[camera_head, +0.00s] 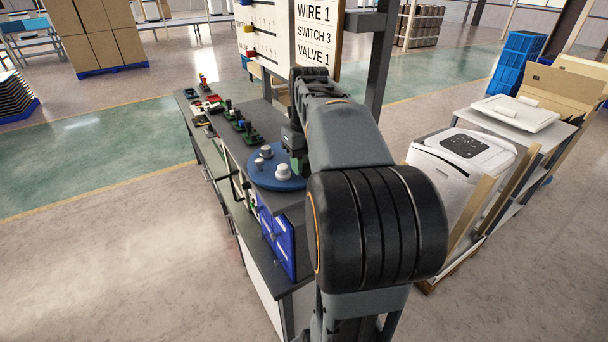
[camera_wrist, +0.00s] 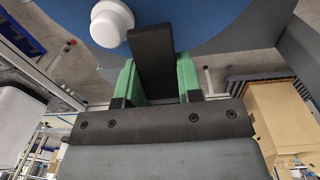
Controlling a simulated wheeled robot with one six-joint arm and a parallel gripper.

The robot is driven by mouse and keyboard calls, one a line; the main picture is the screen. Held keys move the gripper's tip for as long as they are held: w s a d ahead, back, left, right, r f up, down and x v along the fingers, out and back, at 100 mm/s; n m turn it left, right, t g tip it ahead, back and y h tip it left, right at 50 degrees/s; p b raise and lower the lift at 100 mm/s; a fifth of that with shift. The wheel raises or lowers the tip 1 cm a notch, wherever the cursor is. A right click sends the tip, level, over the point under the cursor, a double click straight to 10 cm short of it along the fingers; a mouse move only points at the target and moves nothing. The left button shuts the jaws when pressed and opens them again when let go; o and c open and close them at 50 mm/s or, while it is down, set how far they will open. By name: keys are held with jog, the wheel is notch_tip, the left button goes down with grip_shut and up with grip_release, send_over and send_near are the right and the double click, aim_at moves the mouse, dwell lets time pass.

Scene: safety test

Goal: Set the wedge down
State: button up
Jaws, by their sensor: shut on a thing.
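The wedge (camera_wrist: 152,52) is a dark, nearly black block. It stands out between the green fingers of my gripper (camera_wrist: 157,78) in the wrist view. My gripper is shut on it. A round blue disc (camera_wrist: 215,35) lies behind the wedge, and a white knob-shaped piece (camera_wrist: 111,22) is just left of the wedge's tip. In the head view my gripper (camera_head: 295,160) is over the right side of the blue disc (camera_head: 262,181) on the workbench. The arm hides most of the gripper there, and I cannot make out the wedge. I cannot tell whether the wedge touches the disc.
White-grey pieces (camera_head: 283,172) stand on the disc. Green circuit boards (camera_head: 240,126) and small parts lie farther along the bench (camera_head: 215,138). A sign board (camera_head: 316,32) and dark post (camera_head: 381,55) rise behind.

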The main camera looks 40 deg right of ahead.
jog(key=shift+w+a+f+b, duration=0.15)
jog(key=shift+f+b, duration=0.15)
jog(key=shift+f, duration=0.6)
jog(key=shift+s+a+f, duration=0.1)
jog(key=shift+s+f, duration=0.05)
jog(key=shift+s, duration=0.1)
jog(key=shift+w, duration=0.1)
jog(key=shift+f, duration=0.2)
jog(key=o, duration=1)
jog(key=shift+b, duration=0.4)
jog(key=r, duration=1.3)
jog(key=shift+d+r+p, duration=0.35)
jog(key=shift+d+r, duration=0.05)
